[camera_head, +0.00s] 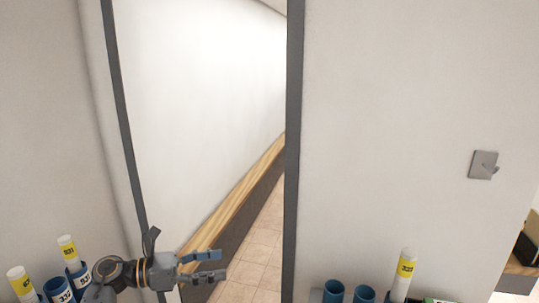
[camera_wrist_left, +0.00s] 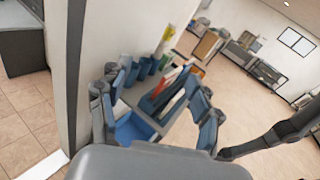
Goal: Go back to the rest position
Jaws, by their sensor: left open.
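My left gripper (camera_head: 222,266) comes in at the bottom left of the head view, its two blue-padded fingers apart and pointing right. Nothing is between them. It is in front of a doorway. In the left wrist view the same gripper (camera_wrist_left: 155,95) has its fingers spread, with a blue bin and tubes showing beyond and between them. My right gripper is not in view.
White tubes with yellow numbered labels (camera_head: 68,247) stand in blue holders at the bottom left. Another labelled tube (camera_head: 405,268) stands at the bottom right beside empty blue holders (camera_head: 334,291). A dark door frame (camera_head: 294,130) rises mid-view; tiled floor lies beyond.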

